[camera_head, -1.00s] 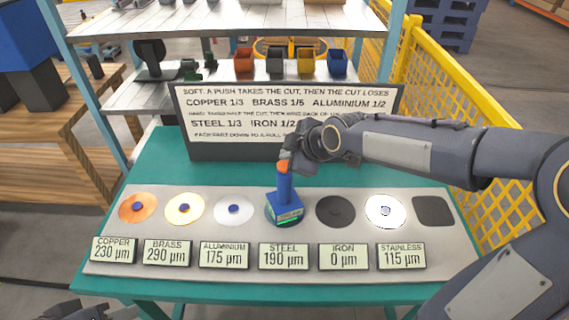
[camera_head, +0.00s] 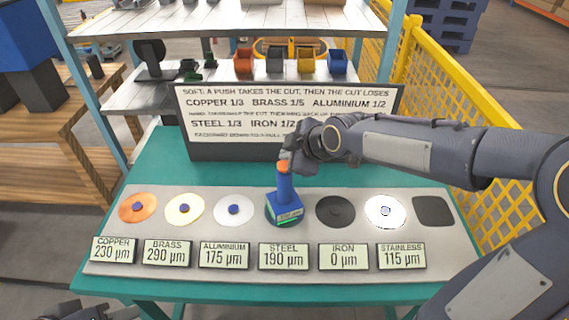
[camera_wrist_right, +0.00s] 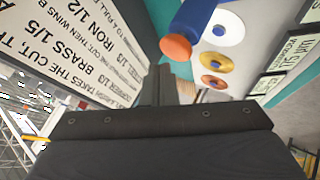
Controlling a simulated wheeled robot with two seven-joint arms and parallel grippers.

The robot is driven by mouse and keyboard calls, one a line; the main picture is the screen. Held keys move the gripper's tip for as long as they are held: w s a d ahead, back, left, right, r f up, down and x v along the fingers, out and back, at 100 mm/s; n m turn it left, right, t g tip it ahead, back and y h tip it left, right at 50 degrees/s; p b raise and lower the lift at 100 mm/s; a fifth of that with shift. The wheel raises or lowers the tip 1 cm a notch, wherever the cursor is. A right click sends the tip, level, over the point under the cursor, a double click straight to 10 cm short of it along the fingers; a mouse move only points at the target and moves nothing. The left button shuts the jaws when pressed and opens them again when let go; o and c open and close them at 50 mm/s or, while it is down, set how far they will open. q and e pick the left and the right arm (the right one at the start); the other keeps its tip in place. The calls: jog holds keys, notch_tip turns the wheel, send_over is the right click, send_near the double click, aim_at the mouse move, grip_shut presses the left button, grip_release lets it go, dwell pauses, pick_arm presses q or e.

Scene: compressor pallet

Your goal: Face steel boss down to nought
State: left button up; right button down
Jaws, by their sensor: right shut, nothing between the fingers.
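The steel boss (camera_head: 269,216) is a disc mostly hidden under a blue block tool (camera_head: 285,205) with a handle and an orange top. Its display (camera_head: 284,256) reads 190 µm. My right gripper (camera_head: 287,157) is shut and empty, close to the orange top; whether they touch is unclear. In the right wrist view, its fingers (camera_wrist_right: 162,86) are together beside the orange end (camera_wrist_right: 175,47), with nothing between them. A dark part of my left gripper (camera_head: 88,312) shows at the bottom left edge; its fingers cannot be made out.
Copper (camera_head: 137,208), brass (camera_head: 185,209), aluminium (camera_head: 234,208), iron (camera_head: 335,221) and stainless (camera_head: 386,211) discs share the grey plate. Iron reads 0 µm. A dark square pad (camera_head: 433,211) lies at right. A rules sign (camera_head: 230,150) stands behind; a yellow fence (camera_head: 440,90) is at right.

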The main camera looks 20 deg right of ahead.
jog(key=shift+f+b, duration=0.45)
jog(key=shift+b, duration=0.1)
jog(key=shift+f+b, duration=0.7)
dwell(0.9)
jog(key=shift+r, duration=0.1)
jog(key=shift+r+p, duration=0.75)
jog(key=shift+r, duration=0.3)
jog(key=shift+r+p, duration=1.7)
jog(key=shift+r, duration=0.85)
jog(key=shift+f, duration=0.1)
